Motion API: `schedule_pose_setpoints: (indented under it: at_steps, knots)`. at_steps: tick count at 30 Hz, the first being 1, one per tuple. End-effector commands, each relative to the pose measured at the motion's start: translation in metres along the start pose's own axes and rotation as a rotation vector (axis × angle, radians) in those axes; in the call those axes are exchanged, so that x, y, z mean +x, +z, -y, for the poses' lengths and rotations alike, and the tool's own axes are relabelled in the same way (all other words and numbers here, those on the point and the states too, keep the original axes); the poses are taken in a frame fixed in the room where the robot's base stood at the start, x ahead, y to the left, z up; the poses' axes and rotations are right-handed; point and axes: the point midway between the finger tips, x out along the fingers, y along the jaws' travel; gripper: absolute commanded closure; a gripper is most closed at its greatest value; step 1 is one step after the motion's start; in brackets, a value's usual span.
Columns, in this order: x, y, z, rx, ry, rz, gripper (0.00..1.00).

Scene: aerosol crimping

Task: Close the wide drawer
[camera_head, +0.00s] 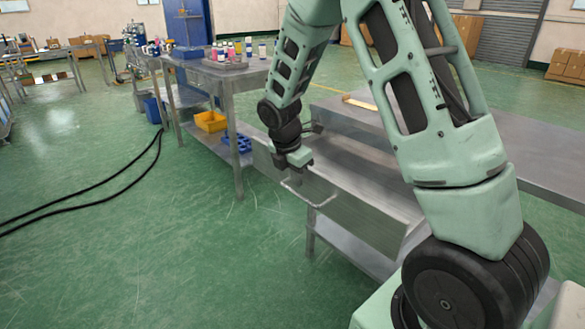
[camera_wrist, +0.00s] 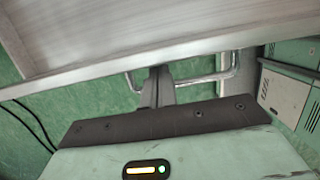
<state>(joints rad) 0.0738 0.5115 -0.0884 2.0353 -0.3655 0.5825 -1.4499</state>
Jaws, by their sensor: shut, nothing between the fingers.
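The wide drawer (camera_head: 352,208) is a grey metal drawer in the bench at the centre right of the head view. It stands pulled out, with its inside showing behind the front panel. Its bar handle (camera_head: 312,202) sticks out from the front. My gripper (camera_head: 297,180) is at the drawer front, by the handle's left part. In the wrist view the drawer's front panel (camera_wrist: 190,43) crosses the top, with the handle (camera_wrist: 208,78) below it. My gripper's fingers (camera_wrist: 158,84) are together and empty, overlapping the handle bar; I cannot tell whether they touch it.
A metal table (camera_head: 228,75) with bottles stands behind left, with a yellow bin (camera_head: 210,121) and a blue tray (camera_head: 240,143) on its lower shelf. Black cables (camera_head: 95,188) lie on the green floor at left. The floor before the drawer is clear.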

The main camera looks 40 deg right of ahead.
Motion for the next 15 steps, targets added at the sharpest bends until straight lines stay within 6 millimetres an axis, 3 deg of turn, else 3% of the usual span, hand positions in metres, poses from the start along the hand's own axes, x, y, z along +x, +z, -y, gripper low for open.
schedule_pose_setpoints:
  at_steps: [5,15]
  knots:
    - [0.0141,-0.0005,0.0,-0.001,0.0,0.0,1.0]
    - [0.0155,-0.0004,-0.0001,0.0,0.001,0.0,1.0]
